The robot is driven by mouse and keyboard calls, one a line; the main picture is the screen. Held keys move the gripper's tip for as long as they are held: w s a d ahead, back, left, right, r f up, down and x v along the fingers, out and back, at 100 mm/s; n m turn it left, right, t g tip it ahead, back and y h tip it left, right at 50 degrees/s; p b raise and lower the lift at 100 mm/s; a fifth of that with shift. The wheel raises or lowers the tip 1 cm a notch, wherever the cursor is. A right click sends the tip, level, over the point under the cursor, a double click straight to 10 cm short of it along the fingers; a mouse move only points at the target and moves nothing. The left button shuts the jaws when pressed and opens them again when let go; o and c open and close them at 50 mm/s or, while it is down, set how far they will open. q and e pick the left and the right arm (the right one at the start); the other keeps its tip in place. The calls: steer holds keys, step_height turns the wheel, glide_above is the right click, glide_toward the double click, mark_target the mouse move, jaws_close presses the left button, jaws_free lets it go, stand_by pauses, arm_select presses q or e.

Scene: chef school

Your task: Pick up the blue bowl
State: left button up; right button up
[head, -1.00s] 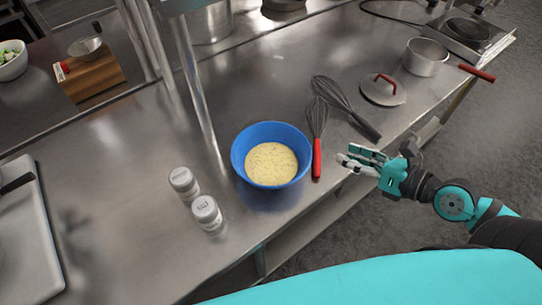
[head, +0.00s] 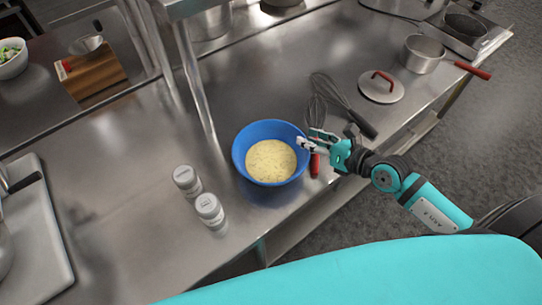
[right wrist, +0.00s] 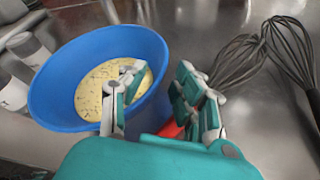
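The blue bowl (head: 240,158) stands upright on the steel counter in the head view and holds a pale yellow mixture (head: 271,161). It also shows in the right wrist view (right wrist: 55,95), at the left. My right gripper (head: 308,141) is at the bowl's right rim. In the right wrist view the fingers (right wrist: 158,98) are spread apart; one finger overlaps the bowl's inside and the other is outside it, with the near right rim between them. I cannot tell whether they touch the rim. My left gripper is not in view.
Two whisks (head: 343,100) lie right of the bowl, one red-handled and partly under my right gripper. Two white-lidded shakers (head: 209,209) stand left of it. A lid (head: 381,88) and a pot (head: 424,55) are farther right. A metal post (head: 194,85) rises behind the bowl.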

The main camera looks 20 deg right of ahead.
mark_target(297, 134)
steer(key=x, duration=0.5)
steer(key=shift+p, duration=0.35)
steer(key=shift+s, duration=0.1)
steer(key=shift+c, duration=0.5)
jaws_close()
steer(key=shift+r, duration=0.15)
